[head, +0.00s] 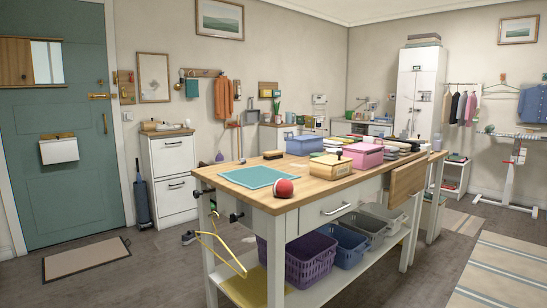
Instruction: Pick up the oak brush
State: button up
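My gripper is not in view. A small dark-topped item (273,155) lies on the wooden tabletop (225,198) behind the teal mat; it may be a brush, but it is too small to tell. I cannot pick out the oak brush with certainty. The teal mat (252,176) lies flat near the table's left end. A red ball with a pale band (283,187) sits at the mat's right front corner.
A tan box (329,168), a pink box (362,157) and a blue bin (304,145) stand farther along the table. Baskets, including a purple one (310,262), fill the lower shelf. A yellow hanger (220,248) hangs off the left end. Floor at left is mostly clear.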

aim_at(269, 155)
jog(key=i+j+u, duration=0.7)
jog(key=i+u, duration=0.55)
jog(key=i, duration=0.25)
jog(key=i+j+z, duration=0.1)
jog(key=i, duration=0.35)
jog(key=i+j+z, duration=0.1)
jog(key=i, duration=0.4)
jog(key=i+j+z, duration=0.1)
jog(key=i, duration=0.35)
jog(key=i+j+z, duration=0.15)
jog(key=i+z, duration=0.15)
jog(key=z, duration=0.15)
jog(key=i+j+z, duration=0.25)
jog(key=z, duration=0.15)
jog(key=i+j+z, duration=0.3)
jog(key=z, duration=0.15)
jog(key=i+j+z, duration=0.15)
jog(key=j+z, duration=0.3)
jog(key=i+j+z, duration=0.1)
jog(key=j+z, duration=0.3)
jog(key=i+j+z, duration=0.2)
jog(key=j, duration=0.15)
jog(key=j+z, duration=0.2)
jog(key=i+l, duration=0.35)
jog(key=l, duration=0.15)
jog(key=i+l, duration=0.35)
jog(key=l, duration=0.2)
